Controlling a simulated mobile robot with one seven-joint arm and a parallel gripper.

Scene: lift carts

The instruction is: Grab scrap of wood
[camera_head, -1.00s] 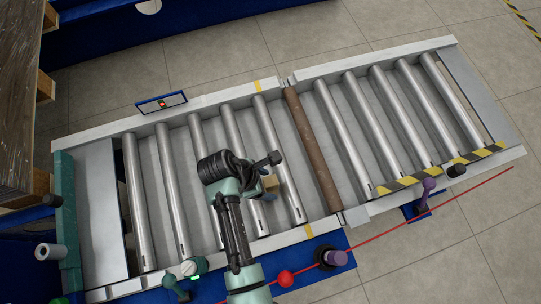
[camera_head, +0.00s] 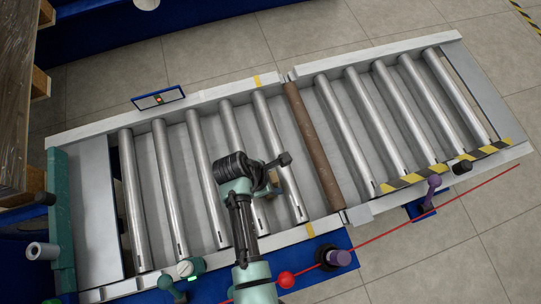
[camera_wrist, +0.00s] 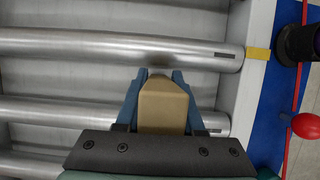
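The scrap of wood (camera_wrist: 165,108) is a small tan block with a tapered far end. In the wrist view it sits between the two blue fingers of my gripper (camera_wrist: 161,76), which press against its sides. The gripper is shut on it, above the metal rollers. In the head view my gripper (camera_head: 274,180) is over the middle of the roller conveyor, and the wood is mostly hidden by the wrist.
The conveyor has several steel rollers (camera_head: 135,200) and one brown roller (camera_head: 313,150). A red ball-topped lever (camera_head: 286,280) and a purple knob (camera_head: 339,258) stand at the front edge. A small panel (camera_head: 159,98) is on the far rail.

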